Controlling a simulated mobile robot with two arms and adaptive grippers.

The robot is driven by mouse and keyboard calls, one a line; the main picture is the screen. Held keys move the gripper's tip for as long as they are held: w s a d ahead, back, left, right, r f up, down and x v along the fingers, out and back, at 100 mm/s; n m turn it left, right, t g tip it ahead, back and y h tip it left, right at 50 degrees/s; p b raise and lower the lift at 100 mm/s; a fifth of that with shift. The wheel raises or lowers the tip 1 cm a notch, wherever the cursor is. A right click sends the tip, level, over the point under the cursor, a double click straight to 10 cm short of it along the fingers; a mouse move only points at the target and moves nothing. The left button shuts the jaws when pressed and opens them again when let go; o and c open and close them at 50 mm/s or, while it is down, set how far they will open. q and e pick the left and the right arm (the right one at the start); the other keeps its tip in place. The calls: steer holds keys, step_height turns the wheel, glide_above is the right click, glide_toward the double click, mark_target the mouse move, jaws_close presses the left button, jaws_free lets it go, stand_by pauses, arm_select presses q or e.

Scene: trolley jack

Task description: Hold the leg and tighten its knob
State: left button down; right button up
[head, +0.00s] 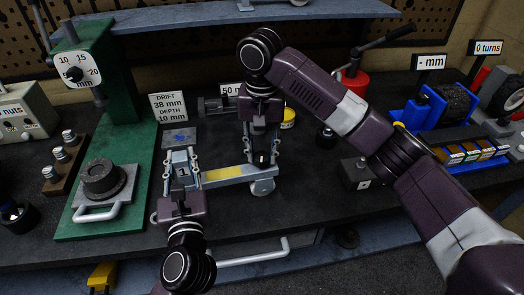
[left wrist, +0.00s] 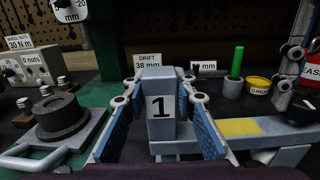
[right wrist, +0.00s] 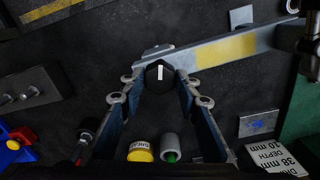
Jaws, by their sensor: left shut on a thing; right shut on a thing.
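The leg (head: 182,173) is a grey upright block marked "1" at one end of a grey beam with a yellow band (head: 222,174). In the left wrist view the leg (left wrist: 160,108) stands between blue finger pads. My left gripper (head: 181,161) is shut on it. The knob (right wrist: 160,74) is black and round with a white line, at the beam's other end. In the right wrist view the line points roughly up and down. My right gripper (head: 260,157) reaches down from above and is shut on the knob, which it mostly hides in the head view.
A green press (head: 100,140) with a dial stands left. A yellow grease tin (right wrist: 141,150) and a green-tipped cylinder (right wrist: 170,148) stand behind the beam. A grey bar handle (head: 255,256) lies along the front edge. Blue racks and a "- mm" sign (head: 431,62) stand right.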

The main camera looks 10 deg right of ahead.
mark_target(262, 156)
arm_select(q)
steer(key=shift+f, duration=0.1)
arm_select(e)
steer(key=o, duration=1.2)
steer(key=shift+c, duration=0.2)
steer(key=shift+r, duration=0.1)
step_height(262, 156, up, 12)
arm_select(q)
steer(key=c, duration=1.5)
jaws_free()
